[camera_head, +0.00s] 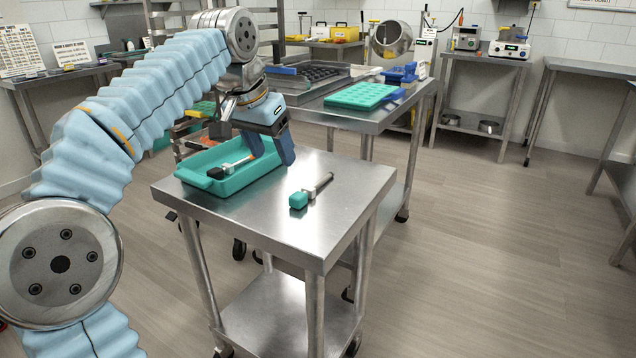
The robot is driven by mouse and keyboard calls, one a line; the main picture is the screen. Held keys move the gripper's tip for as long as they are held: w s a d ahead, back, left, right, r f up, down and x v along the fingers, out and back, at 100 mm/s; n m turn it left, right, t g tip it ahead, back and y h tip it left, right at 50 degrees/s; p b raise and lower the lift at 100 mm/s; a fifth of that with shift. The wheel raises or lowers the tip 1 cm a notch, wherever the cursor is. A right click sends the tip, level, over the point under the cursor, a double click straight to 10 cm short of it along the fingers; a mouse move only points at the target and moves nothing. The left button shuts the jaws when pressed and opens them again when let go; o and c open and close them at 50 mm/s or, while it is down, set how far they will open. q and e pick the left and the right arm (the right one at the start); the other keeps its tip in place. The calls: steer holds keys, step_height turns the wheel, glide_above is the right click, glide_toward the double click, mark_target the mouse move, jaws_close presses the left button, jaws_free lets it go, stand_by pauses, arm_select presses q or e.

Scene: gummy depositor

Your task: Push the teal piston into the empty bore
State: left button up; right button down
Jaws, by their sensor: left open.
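A piston with a teal head (299,200) and a metal rod lies on its side on the steel cart top. My left gripper (270,152) is open, pointing down above the right end of a teal tray (232,184). It is up and to the left of the teal piston and apart from it. Another piston-like piece (232,165), with a dark and pale shaft and an orange-red end near one finger, lies in the tray. I cannot make out an empty bore in this view. My right gripper is not in view.
The steel cart (345,190) has bare room around the teal piston. Behind it, a steel table holds a teal mould (361,96), a dark cavity tray (306,74) and a blue device (400,74). The floor (480,250) on the right is clear.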

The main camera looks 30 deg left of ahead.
arm_select(q)
steer(key=b, duration=0.1)
glide_above(296, 196)
steer(key=s+a, duration=0.1)
steer(key=s, duration=0.2)
step_height(296, 196, down, 7)
steer(key=shift+f, duration=0.1)
steer(key=x, duration=0.6)
steer(key=shift+w+d+b, duration=0.1)
steer(key=shift+d+b, duration=0.3)
jaws_close()
